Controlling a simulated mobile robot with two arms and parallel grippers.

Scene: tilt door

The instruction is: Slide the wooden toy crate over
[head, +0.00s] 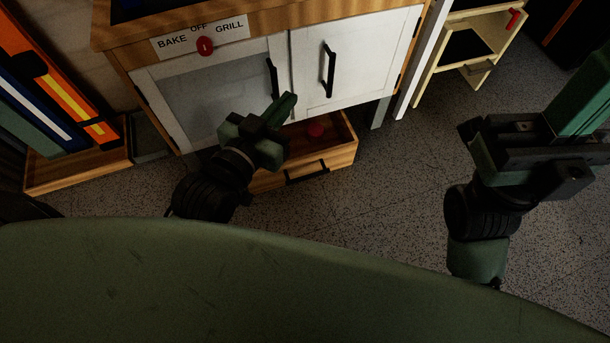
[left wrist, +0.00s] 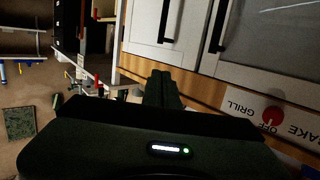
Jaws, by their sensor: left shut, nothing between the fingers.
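The wooden toy crate (head: 337,161) is an open-topped box with a dark handle on its front. It stands on the floor under the white toy kitchen cabinet, with a red item (head: 315,130) inside. My left gripper (head: 287,103) is shut and empty. In the head view it overlaps the crate's left part and hides it; I cannot tell whether they touch. The left gripper's closed fingers also show in the left wrist view (left wrist: 161,88). My right gripper (head: 585,95) is at the right, apart from the crate; its opening cannot be made out.
The toy kitchen's white doors (head: 352,50) have dark handles and look closed. A red knob (head: 205,46) sits above them. A wooden box (head: 75,168) with colourful items stands at left. A pale shelf (head: 470,50) is at back right. Speckled floor (head: 385,185) is clear right of the crate.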

